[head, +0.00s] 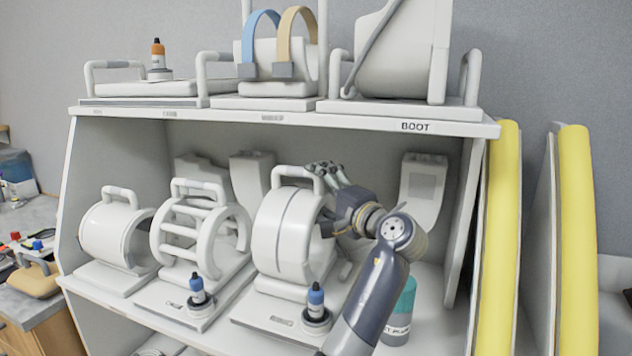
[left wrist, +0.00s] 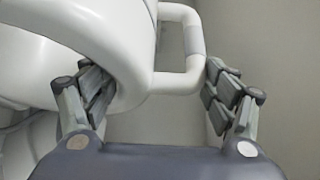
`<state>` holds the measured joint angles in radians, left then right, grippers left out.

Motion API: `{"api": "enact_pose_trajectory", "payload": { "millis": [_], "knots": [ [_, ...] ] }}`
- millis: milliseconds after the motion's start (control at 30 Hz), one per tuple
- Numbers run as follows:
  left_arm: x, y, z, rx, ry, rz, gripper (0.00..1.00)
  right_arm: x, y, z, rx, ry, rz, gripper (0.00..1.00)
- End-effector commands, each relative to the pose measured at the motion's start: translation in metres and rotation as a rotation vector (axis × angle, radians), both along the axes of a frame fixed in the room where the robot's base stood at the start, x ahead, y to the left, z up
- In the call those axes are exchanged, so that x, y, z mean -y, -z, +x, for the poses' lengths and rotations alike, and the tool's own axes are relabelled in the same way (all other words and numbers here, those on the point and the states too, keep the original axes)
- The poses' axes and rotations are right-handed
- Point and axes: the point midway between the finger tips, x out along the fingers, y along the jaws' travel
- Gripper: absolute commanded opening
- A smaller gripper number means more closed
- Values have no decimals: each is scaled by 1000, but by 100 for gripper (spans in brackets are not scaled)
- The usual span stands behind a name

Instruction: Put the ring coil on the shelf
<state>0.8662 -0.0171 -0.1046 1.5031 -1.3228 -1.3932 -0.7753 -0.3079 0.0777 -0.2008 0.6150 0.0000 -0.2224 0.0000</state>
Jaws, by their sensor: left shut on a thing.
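A large white ring-shaped coil (head: 284,236) with a dark seam and a top handle stands upright on a white base inside the shelf (head: 300,118). I take it as the ring coil; no label on it is readable. My left gripper (head: 326,172) is at its upper right side, fingers by the handle. In the left wrist view the fingers (left wrist: 158,74) are on either side of the coil's white handle (left wrist: 194,42), with the left finger against the coil's body (left wrist: 60,45). The grip is shut on the coil. My right gripper is not in view.
A barred coil (head: 200,232) and a smaller cylinder coil (head: 112,235) stand to the left. A teal bottle (head: 400,312) is right of my arm. Yellow-edged boards (head: 497,240) stand right.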

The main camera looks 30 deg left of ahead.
Motion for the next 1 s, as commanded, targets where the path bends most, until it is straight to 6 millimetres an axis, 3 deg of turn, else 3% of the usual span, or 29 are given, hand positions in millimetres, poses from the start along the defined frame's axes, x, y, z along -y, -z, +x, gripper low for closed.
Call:
{"api": "enact_pose_trajectory", "payload": {
  "millis": [133, 400, 600, 633, 700, 1000],
  "knots": [
    [0, 2, -1, 5, 1, 11, 12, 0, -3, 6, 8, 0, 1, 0],
    [0, 31, -1, 5, 0, 11, 12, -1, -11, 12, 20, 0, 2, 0],
    [0, 33, -1, 8, 1, 9, 12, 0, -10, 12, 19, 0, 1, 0],
    [0, 39, 0, 0, 0, 0, 83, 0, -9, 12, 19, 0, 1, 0],
    [0, 39, 0, 0, 0, 0, 99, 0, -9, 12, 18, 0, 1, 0],
    [0, 38, 0, 0, 0, 1, 100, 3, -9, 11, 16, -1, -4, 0]
  ]
}}
